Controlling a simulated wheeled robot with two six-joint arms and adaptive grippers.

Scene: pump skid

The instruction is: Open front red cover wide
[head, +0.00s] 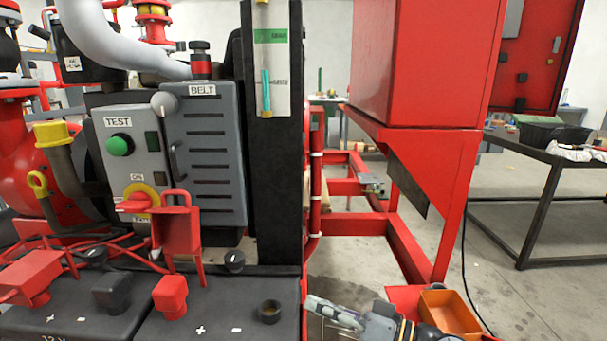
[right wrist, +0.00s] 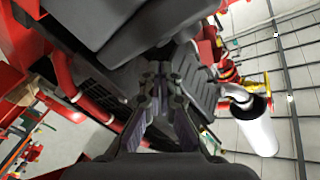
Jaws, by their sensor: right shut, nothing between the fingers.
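A red terminal cover (head: 170,296) sits near the plus mark on the front black battery (head: 225,310), at lower left in the head view. Another red cover (head: 30,276) sits on the battery to its left. An upright red flap (head: 181,230) stands behind, in front of the grey control box. I cannot tell for certain which is the front red cover. My right gripper (head: 333,315) is at the bottom middle, to the right of the battery and apart from the covers. Its fingers are shut and empty in the right wrist view (right wrist: 158,78). My left gripper is out of view.
A grey control box (head: 130,150) with a red switch (head: 135,204) and the grey BELT guard (head: 205,150) stand behind the batteries. A black post (head: 276,190) rises beside them. The red cabinet (head: 410,60) and an orange tray (head: 450,314) are at right.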

